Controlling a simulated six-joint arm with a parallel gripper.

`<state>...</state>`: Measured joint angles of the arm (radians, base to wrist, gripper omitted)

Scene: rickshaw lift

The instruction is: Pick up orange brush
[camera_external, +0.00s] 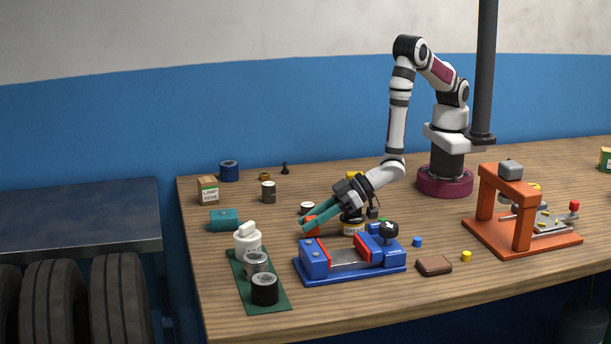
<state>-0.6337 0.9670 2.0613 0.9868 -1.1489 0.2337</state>
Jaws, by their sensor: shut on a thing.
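My gripper (306,223) has teal fingers and reaches down and to the left over the middle of the wooden table. It is shut on a small orange thing (312,228), which I take to be the orange brush. Most of the orange thing is hidden by the fingers and the blue vise, so its shape and bristles do not show. I cannot tell whether it touches the table.
A blue vise (330,261) stands just in front of my gripper. A green mat (277,299) with a white bottle and cans lies front left. A teal block (223,220) is left. An orange press frame (523,235) stands right. A brown wallet (434,265) lies in front.

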